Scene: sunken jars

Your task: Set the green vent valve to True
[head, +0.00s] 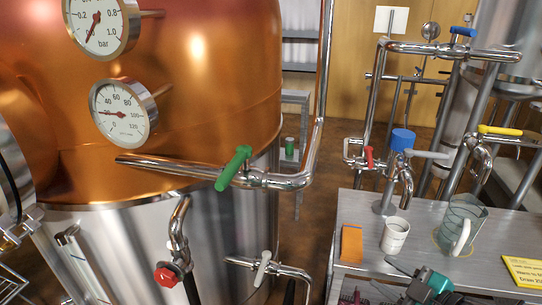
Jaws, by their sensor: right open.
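The green vent valve (233,168) has a green lever on a polished steel pipe (170,167) that comes out of the copper tank. The lever slants across the pipe, upper end to the right and lower end to the left. My right gripper (391,279) is at the bottom, right of centre, in front of the grey table. It is open, with dark fingers and a teal body, and nothing shows between the fingers. It is well below and to the right of the green lever, not touching it. My left gripper is not in view.
The copper tank (205,75) carries two dials. A vertical pipe (318,100) rises right of the green lever. Below are a red-knobbed valve (167,277) and a grey-levered tap (262,267). The grey table (350,215) holds a mug (394,236), a jug (462,222) and an orange block (351,243).

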